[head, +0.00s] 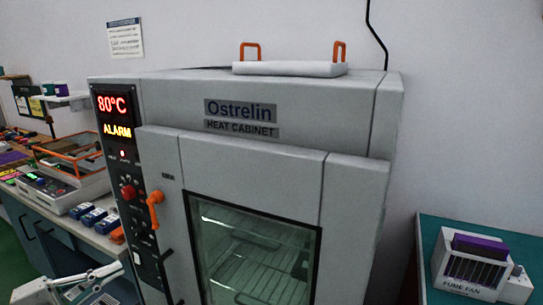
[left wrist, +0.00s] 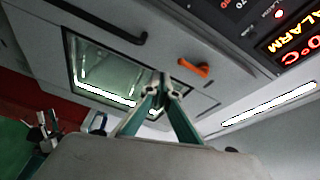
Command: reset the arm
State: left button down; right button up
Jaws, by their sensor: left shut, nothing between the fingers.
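My left gripper (head: 100,277) is at the bottom left of the head view, in front of the heat cabinet and partly cut off by the frame edge. In the left wrist view its two teal-sided fingers (left wrist: 164,86) meet at the tips, shut with nothing between them. The grey heat cabinet (head: 255,160) stands before me with its door closed. Its orange handle (head: 154,208) is apart from the gripper and also shows in the left wrist view (left wrist: 194,68). My right gripper is not seen in the head view.
The cabinet's display (head: 114,115) reads 80°C and ALARM. A white panel with orange handles (head: 290,69) lies on top. At left, a bench (head: 88,225) holds blue blocks and an orange-framed device. At right, a fume fan (head: 470,265) sits on a teal surface.

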pick_arm(q)
jog(key=s+d+f+n+y, duration=0.1)
jog(key=s+f+n+y, duration=0.2)
jog(key=f, duration=0.5)
jog(key=s+d+f+n+t+y, duration=0.1)
jog(key=d+f+n+y, duration=0.1)
jog(key=f+n, duration=0.4)
jog(key=s+d+f+n+y, duration=0.1)
jog(key=s+f+n+y, duration=0.25)
jog(key=f, duration=0.55)
jog(key=s+d+f+n+g+y, duration=0.1)
jog(key=s+d+f+n+g, duration=0.2)
jog(key=s+d+f+n, duration=0.3)
jog(key=s+d+f, duration=0.1)
jog(key=d+f, duration=0.4)
jog(key=d, duration=0.2)
jog(key=shift+s+d+f+g, duration=0.2)
jog(key=shift+s+d+g, duration=0.2)
